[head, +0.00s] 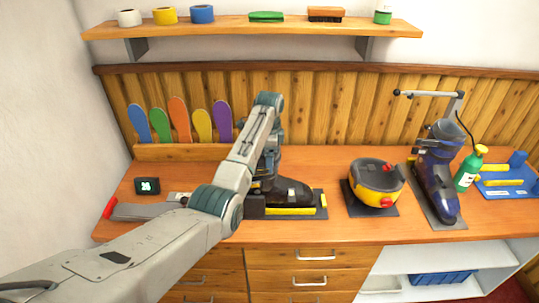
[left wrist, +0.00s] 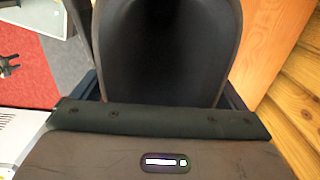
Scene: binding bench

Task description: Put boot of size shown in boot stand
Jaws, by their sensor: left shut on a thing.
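My left arm reaches in from the left, and its gripper (head: 268,168) points down at a dark boot (head: 292,191), shut on its upper part. The boot is upright on or just above a dark base with a yellow bar (head: 290,211); contact is unclear. In the left wrist view a dark boot shaft (left wrist: 168,50) fills the space ahead of the gripper. A second dark blue boot (head: 440,185) stands on a grey plate under a metal arm at the right. A small black display (head: 147,186) has pale green marks I cannot read. My right gripper is not in view.
A yellow and black machine (head: 376,184) stands between the boots. A green bottle (head: 469,168) and blue tray (head: 508,183) are at the right. Coloured boards (head: 179,118) stand at the back. A grey bar with a red end (head: 108,208) lies at the left.

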